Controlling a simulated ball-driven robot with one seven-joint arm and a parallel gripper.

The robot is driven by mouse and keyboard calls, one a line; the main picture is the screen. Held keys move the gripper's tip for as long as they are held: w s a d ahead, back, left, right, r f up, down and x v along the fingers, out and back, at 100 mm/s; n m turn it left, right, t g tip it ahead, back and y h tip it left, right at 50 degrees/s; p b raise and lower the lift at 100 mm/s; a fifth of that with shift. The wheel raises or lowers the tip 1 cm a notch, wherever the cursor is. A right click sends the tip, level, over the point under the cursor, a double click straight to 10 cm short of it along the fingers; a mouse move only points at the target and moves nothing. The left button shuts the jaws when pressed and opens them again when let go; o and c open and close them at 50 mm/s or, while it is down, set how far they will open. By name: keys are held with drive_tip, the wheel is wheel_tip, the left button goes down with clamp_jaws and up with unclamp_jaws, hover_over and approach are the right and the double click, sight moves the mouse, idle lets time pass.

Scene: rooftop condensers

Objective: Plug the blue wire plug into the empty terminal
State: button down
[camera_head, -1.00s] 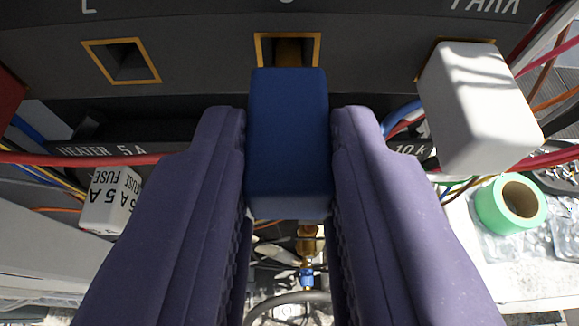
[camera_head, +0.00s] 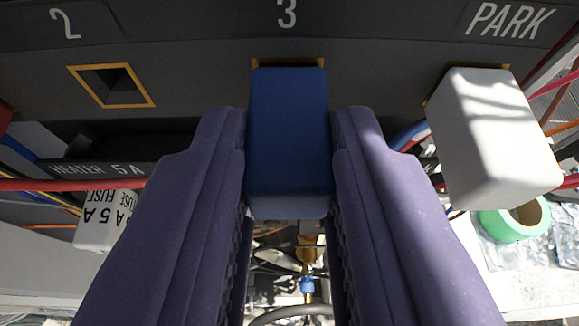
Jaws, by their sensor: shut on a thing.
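My gripper (camera_head: 289,150) is shut on the blue wire plug (camera_head: 288,140), one purple finger on each side of it. The plug's far end is at the orange-edged terminal under the "3" on the dark terminal block (camera_head: 200,45). Only the terminal's upper rim (camera_head: 288,61) shows above the plug; I cannot tell how deep the plug sits. The terminal under the "2" (camera_head: 112,86) is open and empty. A white block-shaped plug (camera_head: 495,140) sits at the orange-edged terminal under "PARK".
A fuse (camera_head: 103,222) hangs at left below the "HEATER 5A" label (camera_head: 98,170). A red wire (camera_head: 70,185) crosses at left. More wires run at right. A green tape roll (camera_head: 512,222) lies below right, on a white surface.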

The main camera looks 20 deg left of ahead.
drive_tip(key=shift+w, duration=0.15)
drive_tip(key=c, duration=0.9)
unclamp_jaws()
drive_tip(key=shift+a, duration=0.1)
drive_tip(key=shift+o, duration=0.2)
